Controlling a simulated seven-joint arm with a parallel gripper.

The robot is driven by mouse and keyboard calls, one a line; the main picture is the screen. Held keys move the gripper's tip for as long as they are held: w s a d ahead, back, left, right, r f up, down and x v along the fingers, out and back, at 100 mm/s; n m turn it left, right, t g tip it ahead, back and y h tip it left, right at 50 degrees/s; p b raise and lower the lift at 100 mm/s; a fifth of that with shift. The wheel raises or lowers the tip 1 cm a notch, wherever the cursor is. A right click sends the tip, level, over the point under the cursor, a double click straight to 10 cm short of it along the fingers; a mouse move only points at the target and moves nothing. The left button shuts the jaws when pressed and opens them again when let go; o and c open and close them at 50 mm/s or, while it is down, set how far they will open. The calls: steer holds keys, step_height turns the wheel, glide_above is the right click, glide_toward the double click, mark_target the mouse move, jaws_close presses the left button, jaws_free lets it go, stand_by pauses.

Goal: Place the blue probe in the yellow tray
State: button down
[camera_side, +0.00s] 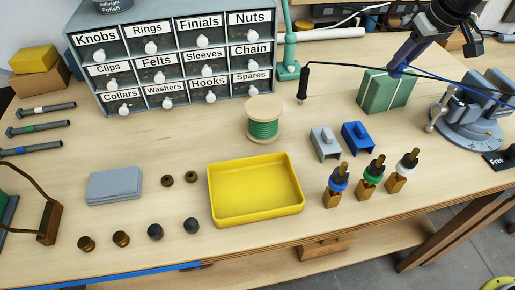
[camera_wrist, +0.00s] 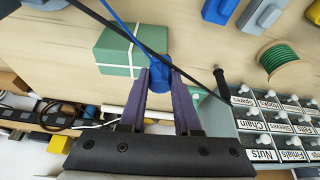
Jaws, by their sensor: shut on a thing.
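The blue probe (camera_wrist: 160,73) is between the two purple fingers of my gripper (camera_wrist: 161,66) in the wrist view, with its blue lead running up and to the left. My gripper (camera_side: 403,60) is shut on it. In the side view it is held at the upper right, above the green box, and the probe is small and partly hidden by the fingers. The yellow tray (camera_side: 254,216) lies at the middle front of the bench and looks empty.
A green box (camera_side: 378,95) tied with white string is below my gripper. A black probe (camera_side: 303,86) stands near the wire spool (camera_side: 263,128). Grey and blue blocks (camera_side: 357,138) and several wooden-based sockets (camera_side: 368,183) are right of the tray. A drawer cabinet (camera_side: 177,62) stands behind.

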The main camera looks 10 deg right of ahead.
steer(key=s+a+n+g+y, duration=0.25)
steer(key=s+a+n, duration=0.85)
steer(key=s+a, duration=1.25)
glide_toward(247, 190)
steer(key=shift+f+y, duration=0.2)
steer(key=shift+y, duration=0.25)
steer(key=shift+w+a+f, duration=0.3)
steer(key=shift+a+f, duration=0.1)
steer(key=shift+f, duration=0.15)
steer(key=shift+w+a+f, duration=0.1)
steer(key=shift+f, duration=1.6)
steer(key=shift+f, duration=0.2)
steer(key=c, duration=0.6)
jaws_free()
